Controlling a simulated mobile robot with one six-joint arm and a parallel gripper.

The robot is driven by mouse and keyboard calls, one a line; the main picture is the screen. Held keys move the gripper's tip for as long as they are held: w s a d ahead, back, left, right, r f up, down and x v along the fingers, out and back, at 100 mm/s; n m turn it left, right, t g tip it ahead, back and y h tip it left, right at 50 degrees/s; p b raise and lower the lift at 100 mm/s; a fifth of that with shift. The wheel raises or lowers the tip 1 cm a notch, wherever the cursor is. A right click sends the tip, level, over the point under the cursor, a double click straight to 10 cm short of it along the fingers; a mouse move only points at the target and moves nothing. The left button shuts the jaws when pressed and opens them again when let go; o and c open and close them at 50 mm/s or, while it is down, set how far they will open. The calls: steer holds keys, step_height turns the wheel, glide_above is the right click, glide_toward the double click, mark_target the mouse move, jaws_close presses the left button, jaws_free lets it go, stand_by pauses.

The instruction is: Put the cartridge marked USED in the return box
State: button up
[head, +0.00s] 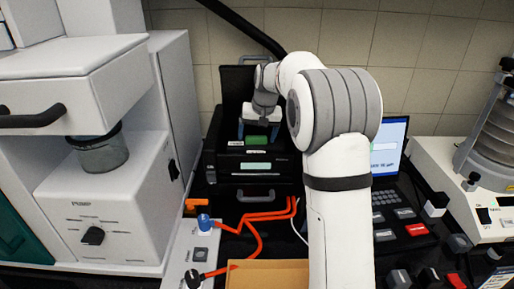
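My gripper (258,131) points down over the top of a black printer-like machine (288,168) in the head view. Its two bluish fingers are spread apart, with a gap between them. A small green piece (256,141) shows at the machine's top, between and just below the fingertips; I cannot tell whether they touch it. Small pale labels sit on the machine's upper edge, too small to read. No USED marking is legible. An open tan box (266,274) stands at the bottom edge, partly cut off; it may be the return box.
The machine's black lid (233,86) stands open behind my gripper. Orange cables (262,216) run in front of the machine. A white cabinet (106,198) with a drawer is at left. A laptop (388,146) and a sieve shaker (494,150) are at right.

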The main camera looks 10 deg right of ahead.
steer(key=shift+r, duration=0.1)
steer(key=c, duration=1.7)
